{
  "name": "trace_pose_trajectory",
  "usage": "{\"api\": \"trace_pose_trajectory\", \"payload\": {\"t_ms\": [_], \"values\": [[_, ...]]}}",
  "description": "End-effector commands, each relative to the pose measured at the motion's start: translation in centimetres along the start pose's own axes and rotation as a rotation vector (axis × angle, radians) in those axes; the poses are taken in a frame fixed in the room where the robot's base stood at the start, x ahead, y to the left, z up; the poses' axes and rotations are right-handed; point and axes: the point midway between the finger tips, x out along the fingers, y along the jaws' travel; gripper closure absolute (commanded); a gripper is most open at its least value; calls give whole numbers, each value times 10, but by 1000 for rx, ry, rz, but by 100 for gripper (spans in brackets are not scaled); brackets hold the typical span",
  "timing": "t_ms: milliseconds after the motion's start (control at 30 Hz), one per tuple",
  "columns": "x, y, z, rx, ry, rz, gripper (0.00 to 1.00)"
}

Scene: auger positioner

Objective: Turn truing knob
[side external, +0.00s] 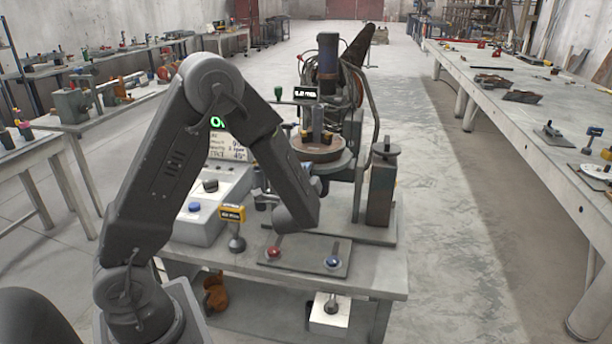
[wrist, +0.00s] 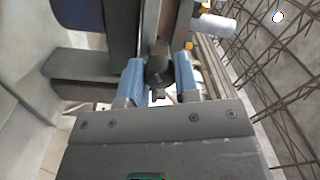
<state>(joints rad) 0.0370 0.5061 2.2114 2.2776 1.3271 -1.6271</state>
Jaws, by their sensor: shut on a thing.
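In the wrist view my gripper (wrist: 158,80) has its two blue-padded fingers on either side of a small dark knob (wrist: 158,66), which appears to be the truing knob. The fingers are closed in on it, and part of it is hidden between the pads. In the side view my arm's end reaches over the front of the bench, and my fingers and the knob are hidden behind it. The auger positioner (side external: 326,60) stands behind my arm, with a brown round plate (side external: 318,154) and a small lit display (side external: 306,93).
A control box (side external: 203,222) with a dark knob stands left on the bench (side external: 372,275). A square post (side external: 382,190) stands right. A ball-topped lever (side external: 237,243) is near my arm.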

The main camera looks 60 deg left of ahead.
Motion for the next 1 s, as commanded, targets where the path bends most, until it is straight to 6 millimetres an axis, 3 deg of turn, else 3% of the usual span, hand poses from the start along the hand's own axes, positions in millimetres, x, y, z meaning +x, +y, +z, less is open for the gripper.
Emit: {"api": "trace_pose_trajectory", "payload": {"t_ms": [767, 800, 1000], "values": [[0, -1, 0, -98, -4, -5, 94], [0, -1, 0, -98, -4, -5, 67], [0, -1, 0, -97, -4, -3, 48]]}}
